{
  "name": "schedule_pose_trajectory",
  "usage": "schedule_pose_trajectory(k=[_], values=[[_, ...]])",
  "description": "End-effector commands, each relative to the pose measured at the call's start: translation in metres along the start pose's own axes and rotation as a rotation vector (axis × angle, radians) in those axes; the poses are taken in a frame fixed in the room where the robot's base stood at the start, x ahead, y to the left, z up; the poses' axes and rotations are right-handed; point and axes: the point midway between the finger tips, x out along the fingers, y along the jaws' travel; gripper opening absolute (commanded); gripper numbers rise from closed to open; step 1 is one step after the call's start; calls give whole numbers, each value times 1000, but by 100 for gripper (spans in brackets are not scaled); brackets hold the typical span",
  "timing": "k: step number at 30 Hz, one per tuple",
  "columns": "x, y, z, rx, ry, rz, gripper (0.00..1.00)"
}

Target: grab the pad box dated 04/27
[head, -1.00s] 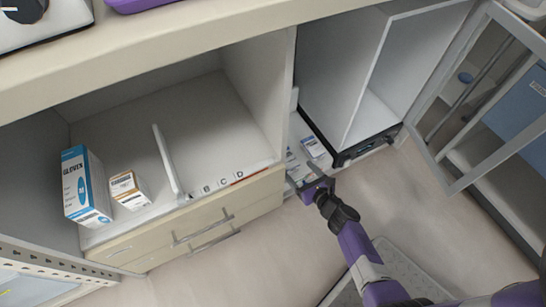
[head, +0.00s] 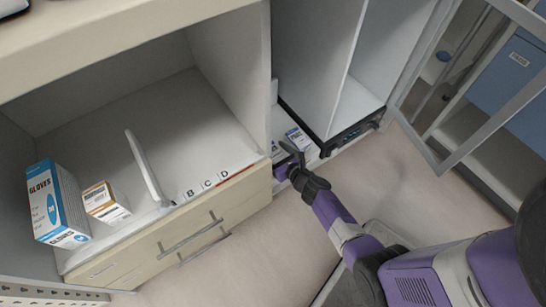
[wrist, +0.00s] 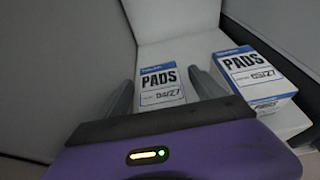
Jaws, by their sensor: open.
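Two white boxes with blue tops marked PADS are in the wrist view. The left pad box (wrist: 162,86) has a date that looks like 04/27. The right pad box (wrist: 255,76) has a date too blurred to read surely. My gripper (wrist: 162,80) is open, its fingers spread on either side of the left box's front. I cannot tell whether they touch it. In the head view my gripper (head: 289,152) reaches into a narrow compartment, partly hiding the boxes; one pad box (head: 297,138) shows beyond it.
Compartment walls stand close on both sides of the boxes. A gloves box (head: 52,205) and a smaller orange-and-white box (head: 104,203) stand in the left cabinet bay, beside a white divider (head: 146,170). A glass door (head: 440,150) stands open at the right.

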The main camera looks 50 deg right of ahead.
Motion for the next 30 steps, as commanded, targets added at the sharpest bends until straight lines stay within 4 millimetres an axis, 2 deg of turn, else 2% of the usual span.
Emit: schedule_pose_trajectory(k=[5, 15, 16, 24, 30], values=[[0, 0, 0, 0, 0, 0, 78], [0, 0, 0, -1, 0, 0, 13], [0, 0, 1, -1, 0, 0, 10], [-1, 0, 2, -1, 0, 0, 10], [-5, 0, 13, -2, -1, 0, 10]])
